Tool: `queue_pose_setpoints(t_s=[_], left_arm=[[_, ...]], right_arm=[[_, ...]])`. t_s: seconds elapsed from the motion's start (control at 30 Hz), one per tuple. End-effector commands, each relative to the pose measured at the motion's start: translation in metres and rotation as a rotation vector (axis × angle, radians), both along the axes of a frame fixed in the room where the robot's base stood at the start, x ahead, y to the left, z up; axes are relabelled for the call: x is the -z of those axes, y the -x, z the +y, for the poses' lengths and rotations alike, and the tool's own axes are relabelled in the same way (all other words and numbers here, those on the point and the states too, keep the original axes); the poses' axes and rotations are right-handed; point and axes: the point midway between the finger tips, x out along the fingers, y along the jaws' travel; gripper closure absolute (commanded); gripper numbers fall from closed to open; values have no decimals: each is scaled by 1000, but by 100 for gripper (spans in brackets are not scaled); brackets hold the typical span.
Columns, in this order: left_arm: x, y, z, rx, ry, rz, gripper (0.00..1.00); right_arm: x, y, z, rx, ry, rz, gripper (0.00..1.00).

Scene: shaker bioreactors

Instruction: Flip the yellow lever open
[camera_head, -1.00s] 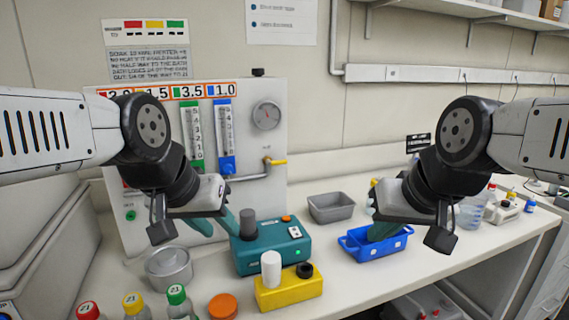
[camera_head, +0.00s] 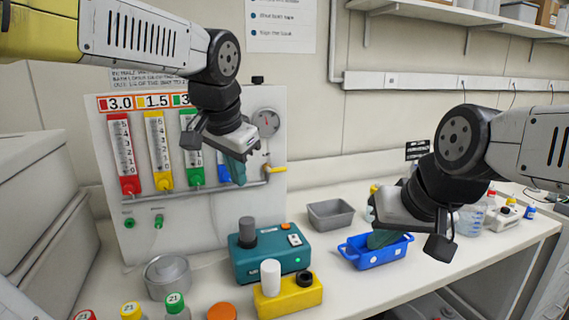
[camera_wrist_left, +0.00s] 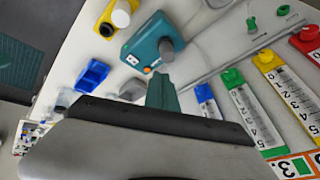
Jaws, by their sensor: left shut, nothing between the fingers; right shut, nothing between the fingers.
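The yellow lever (camera_head: 278,169) sits on a valve at the right end of the grey pipe on the white panel (camera_head: 215,235). It points sideways to the right and slightly down. My left gripper (camera_head: 238,178) is shut and empty, with its teal fingers just left of the valve and pointing down. Whether they touch the valve cannot be told. In the left wrist view the shut fingers (camera_wrist_left: 161,92) show, but I cannot make out the lever there. My right gripper (camera_head: 378,238) is shut and empty above the blue tray (camera_head: 374,261).
Flow tubes with red, yellow, green and blue ends line the panel, beside a round gauge (camera_head: 266,121). Below stand a teal device (camera_head: 268,262), a yellow block (camera_head: 290,299), a metal pot (camera_head: 167,275) and a grey tray (camera_head: 330,213). Capped bottles stand in front.

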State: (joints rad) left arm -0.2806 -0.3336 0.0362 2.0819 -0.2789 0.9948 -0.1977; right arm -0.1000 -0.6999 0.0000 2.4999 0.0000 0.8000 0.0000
Motion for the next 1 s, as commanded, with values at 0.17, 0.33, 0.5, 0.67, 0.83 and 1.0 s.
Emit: queue_pose_setpoints(t_s=[0.17,0.33,0.5,0.67,0.83,1.0], left_arm=[[-29,-62,-34,204,-209,-2,100],[-49,-109,-70,349,-380,-11,100],[-60,-136,-96,432,-489,-20,100],[-64,-146,-106,461,-531,-24,100],[-65,-146,-107,464,-536,-24,100],[-64,-147,-107,464,-535,-24,100]], right_arm=[[0,0,0,0,0,0,100],[0,0,0,0,0,0,100],[0,0,0,0,0,0,100],[0,0,0,0,0,0,100],[0,0,0,0,0,0,100],[0,0,0,0,0,0,100]])
